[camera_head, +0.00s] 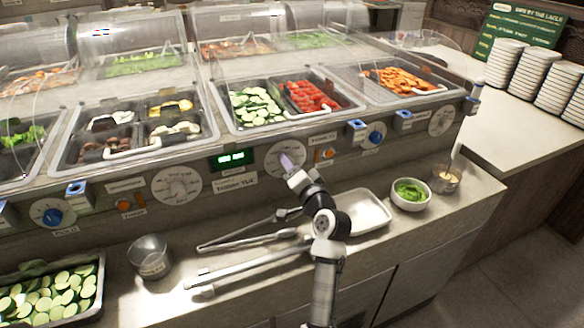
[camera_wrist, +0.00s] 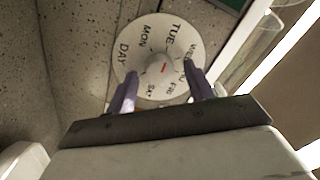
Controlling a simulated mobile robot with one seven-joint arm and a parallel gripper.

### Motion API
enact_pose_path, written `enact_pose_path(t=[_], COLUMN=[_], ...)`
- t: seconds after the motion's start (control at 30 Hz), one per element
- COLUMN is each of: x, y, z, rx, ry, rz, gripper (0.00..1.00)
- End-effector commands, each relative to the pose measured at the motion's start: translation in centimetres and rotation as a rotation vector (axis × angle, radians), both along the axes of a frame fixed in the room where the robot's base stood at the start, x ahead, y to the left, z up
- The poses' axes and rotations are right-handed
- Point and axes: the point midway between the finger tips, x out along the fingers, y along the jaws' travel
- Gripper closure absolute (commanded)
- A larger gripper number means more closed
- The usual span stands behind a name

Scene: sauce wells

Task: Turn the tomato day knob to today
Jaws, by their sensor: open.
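The day dial (camera_wrist: 147,35) is a white disc with black day letters around its rim; DAY, MON, TUE, FRI and SAT can be read in the wrist view. The dial also shows in the head view (camera_head: 272,160), below the tomato pan (camera_head: 309,95). My gripper (camera_wrist: 159,69) is open, its two purple fingers on either side of the knob. Whether they touch it is unclear. In the head view, my gripper (camera_head: 288,162) partly covers the dial.
A green display (camera_head: 232,159) is left of the dial, above a label that seems to read TODAY TUE. Other dials (camera_head: 177,185) (camera_head: 441,121) sit on the panel. Tongs (camera_head: 245,238), a white tray (camera_head: 368,212) and a bowl of greens (camera_head: 410,194) lie on the counter below.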

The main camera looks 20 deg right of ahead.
Motion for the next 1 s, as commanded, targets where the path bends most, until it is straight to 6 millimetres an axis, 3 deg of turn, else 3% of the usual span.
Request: enact_pose_path(t=[0.27, 0.7, 1.0], x=[-1.0, -10.3, -13.6], y=[-0.1, -0.7, -1.0], z=[-0.3, -0.7, -0.6], rx=[0.001, 0.000, 0.000], ry=[0.001, -0.001, 0.001], rz=[-0.001, -0.002, -0.001], gripper=[0.47, 0.47, 0.47])
